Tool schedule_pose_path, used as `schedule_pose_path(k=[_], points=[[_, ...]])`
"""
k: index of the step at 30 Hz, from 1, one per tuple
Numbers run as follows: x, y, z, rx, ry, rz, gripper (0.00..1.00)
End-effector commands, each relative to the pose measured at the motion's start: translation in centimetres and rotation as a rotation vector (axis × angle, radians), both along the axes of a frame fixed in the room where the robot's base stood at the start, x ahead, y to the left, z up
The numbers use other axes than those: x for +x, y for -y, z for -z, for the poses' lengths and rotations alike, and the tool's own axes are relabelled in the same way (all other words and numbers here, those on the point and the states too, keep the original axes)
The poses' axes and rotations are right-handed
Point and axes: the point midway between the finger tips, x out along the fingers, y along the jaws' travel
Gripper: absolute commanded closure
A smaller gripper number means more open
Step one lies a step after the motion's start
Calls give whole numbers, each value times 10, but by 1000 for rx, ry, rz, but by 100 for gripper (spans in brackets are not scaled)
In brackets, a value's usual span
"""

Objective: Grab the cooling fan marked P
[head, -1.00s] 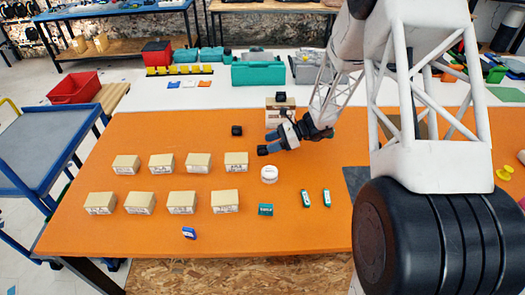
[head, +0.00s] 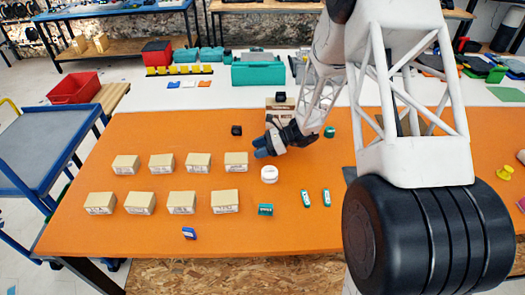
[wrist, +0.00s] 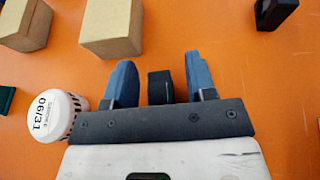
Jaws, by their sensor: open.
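My gripper (head: 262,147) is low over the orange table in the head view, reaching left. In the wrist view its two blue fingers (wrist: 160,66) are apart, with a small dark block (wrist: 160,87) between them and a gap on each side. No letter shows on this block, and the fingers hide it in the head view. Another small black block (head: 237,130) sits farther back on the table; it also shows at the top right of the wrist view (wrist: 275,12). A third dark block (head: 280,96) rests on a box. I cannot read which is marked P.
A white round container (head: 269,173) stands close to my gripper, left of the fingers in the wrist view (wrist: 56,115). Several tan boxes (head: 236,162) stand in two rows to the left. Green items (head: 265,210) and a blue one (head: 189,233) lie nearer the front edge.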

Motion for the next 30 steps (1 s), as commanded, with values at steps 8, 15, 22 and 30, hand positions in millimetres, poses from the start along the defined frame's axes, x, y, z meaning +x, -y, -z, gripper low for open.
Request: schedule_pose_path(k=[8, 15, 22, 30], points=[[0, -4, 2, 0, 0, 0, 49], [0, -4, 1, 0, 1, 0, 49], [0, -4, 1, 0, 1, 0, 66], [0, -4, 1, 0, 1, 0, 100]])
